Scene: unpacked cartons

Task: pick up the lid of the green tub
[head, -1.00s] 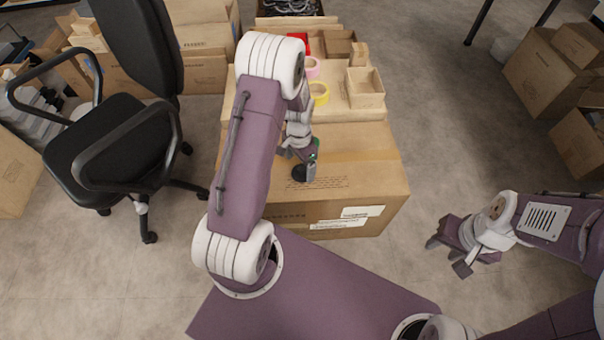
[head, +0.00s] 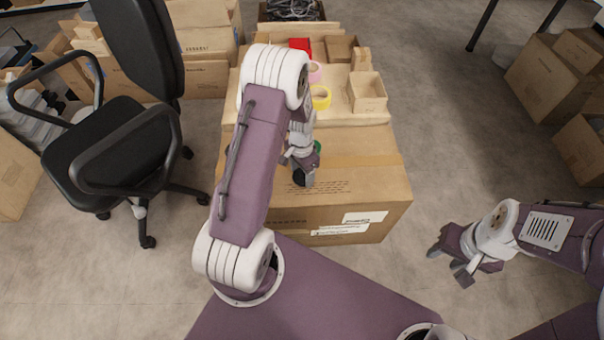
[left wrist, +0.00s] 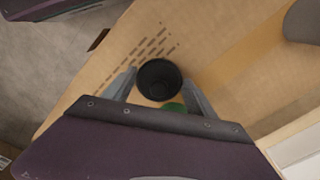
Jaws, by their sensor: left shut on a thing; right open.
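A round black lid (head: 299,179) shows at the fingertips of my left gripper (head: 305,178), over the cardboard box top. In the left wrist view the lid (left wrist: 160,79) sits between the two fingers of my left gripper (left wrist: 160,77), which is shut on it. Whether the lid touches the box is hard to tell. A bit of the green tub (head: 318,146) shows behind the gripper; a green sliver (left wrist: 173,107) also shows below the lid in the left wrist view. Most of the tub is hidden. My right gripper (head: 452,259) is open and empty at the right, over the floor.
The large cardboard box (head: 375,190) lies under my left gripper. Behind it are yellow tape (head: 320,97), pink tape (head: 315,72), a red box (head: 299,44) and an open carton (head: 368,93). A black chair (head: 110,150) stands left.

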